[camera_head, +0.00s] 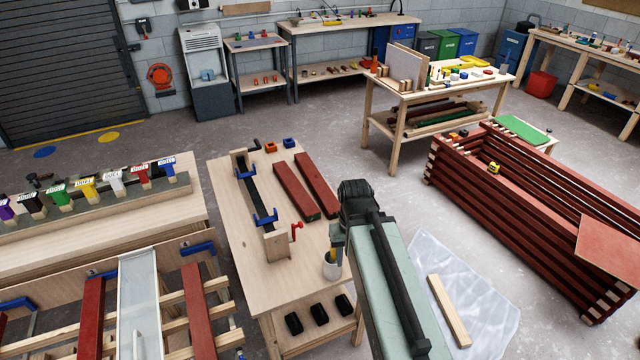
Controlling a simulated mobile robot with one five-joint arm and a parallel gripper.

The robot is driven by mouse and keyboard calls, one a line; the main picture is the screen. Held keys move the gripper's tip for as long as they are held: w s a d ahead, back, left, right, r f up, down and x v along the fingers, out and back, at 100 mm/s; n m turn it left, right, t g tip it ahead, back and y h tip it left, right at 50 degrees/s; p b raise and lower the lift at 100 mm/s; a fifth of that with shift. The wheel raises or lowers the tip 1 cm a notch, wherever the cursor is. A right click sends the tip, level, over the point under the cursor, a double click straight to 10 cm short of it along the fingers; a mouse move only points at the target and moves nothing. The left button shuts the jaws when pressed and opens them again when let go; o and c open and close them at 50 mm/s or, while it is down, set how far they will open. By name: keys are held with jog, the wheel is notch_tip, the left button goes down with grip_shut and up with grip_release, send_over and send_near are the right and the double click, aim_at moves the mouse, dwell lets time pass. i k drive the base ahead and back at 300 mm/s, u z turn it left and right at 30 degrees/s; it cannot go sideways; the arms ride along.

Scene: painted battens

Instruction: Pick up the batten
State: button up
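Two red-painted battens, the left one (295,190) and the right one (318,185), lie side by side on the wooden workbench (231,215). A bare wood batten (449,310) lies on a clear plastic sheet (485,275) on the floor, right of my arm. More red battens, one (91,315) and another (197,310), lie across a wooden rack at lower left. Which batten is meant cannot be told. My arm reaches up from the bottom centre.
A wooden clamping jig (277,245) with blue clamps stands left of the red battens. A stack of red timbers (520,205) stands at right. Open floor (330,125) lies behind the bench.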

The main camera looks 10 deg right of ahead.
aim_at(326, 198)
jog(key=z, duration=0.05)
jog(key=i, duration=1)
jog(key=u, duration=0.1)
